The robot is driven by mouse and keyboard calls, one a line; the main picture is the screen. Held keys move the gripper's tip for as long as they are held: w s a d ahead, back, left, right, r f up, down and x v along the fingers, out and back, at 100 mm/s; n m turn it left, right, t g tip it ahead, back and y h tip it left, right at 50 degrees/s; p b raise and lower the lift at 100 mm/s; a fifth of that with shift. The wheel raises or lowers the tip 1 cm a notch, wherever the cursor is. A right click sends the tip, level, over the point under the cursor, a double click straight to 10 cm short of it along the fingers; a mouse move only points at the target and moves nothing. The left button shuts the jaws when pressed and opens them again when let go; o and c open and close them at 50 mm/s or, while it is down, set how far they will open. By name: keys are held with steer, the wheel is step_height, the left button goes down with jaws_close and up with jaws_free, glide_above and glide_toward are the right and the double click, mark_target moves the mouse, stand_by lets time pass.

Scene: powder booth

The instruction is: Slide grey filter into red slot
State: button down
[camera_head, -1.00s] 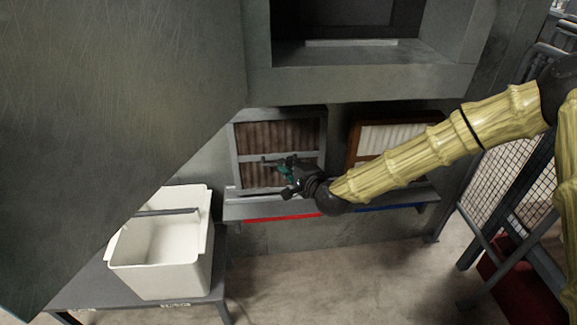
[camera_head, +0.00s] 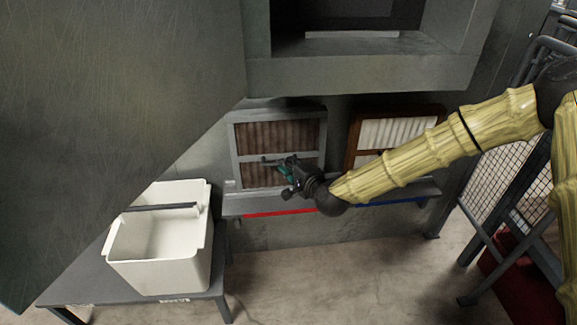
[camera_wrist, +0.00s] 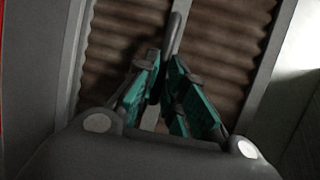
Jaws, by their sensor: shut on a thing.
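The grey filter (camera_head: 236,150) has a grey frame and brown pleats. It stands upright against the booth wall, above the ledge part marked with a red strip (camera_head: 280,213). My gripper (camera_head: 278,164) is at the middle of the filter, shut on its grey crossbar handle. In the wrist view my gripper (camera_wrist: 164,68) has its teal fingers closed around the bar, with the filter's pleats (camera_wrist: 118,45) behind. The slot itself behind the filter is hidden, so I cannot tell how deep the filter sits.
A brown-framed filter with white pleats (camera_head: 398,131) stands to the right, above a blue strip (camera_head: 392,204). A white bin (camera_head: 160,275) stands on a grey table (camera_head: 75,279) at left. A mesh fence (camera_head: 507,160) is at right. Open floor lies below the ledge.

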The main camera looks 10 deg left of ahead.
steer(key=c, duration=1.4)
jaws_free()
steer(key=v, duration=1.2)
steer(key=s+d+f+n+g+h, duration=0.2)
steer(key=s+d+f+g, duration=0.15)
steer(key=s+f, duration=0.5)
steer(key=s+d+f+n+g+h, duration=0.15)
steer(key=s+d+f, duration=0.3)
steer(key=f, duration=0.75)
steer(key=s+d+f+n+g+h, duration=0.2)
steer(key=s+d+f, duration=0.4)
steer(key=s, duration=0.2)
steer(key=s+d+f+n+g+h, duration=0.25)
steer(key=s+d+f, duration=0.25)
steer(key=s+d, duration=0.25)
steer(key=s+d+f+n+g+h, duration=0.1)
steer(key=s+d+f+n+g, duration=0.15)
steer(key=s+d, duration=0.5)
steer(key=shift+t+h, duration=0.3)
steer(key=r+p, duration=0.6)
steer(key=r, duration=0.1)
steer(key=r+p, duration=0.7)
steer(key=s+r+p, duration=0.1)
steer(key=r+p, duration=0.6)
steer(key=shift+d, duration=0.3)
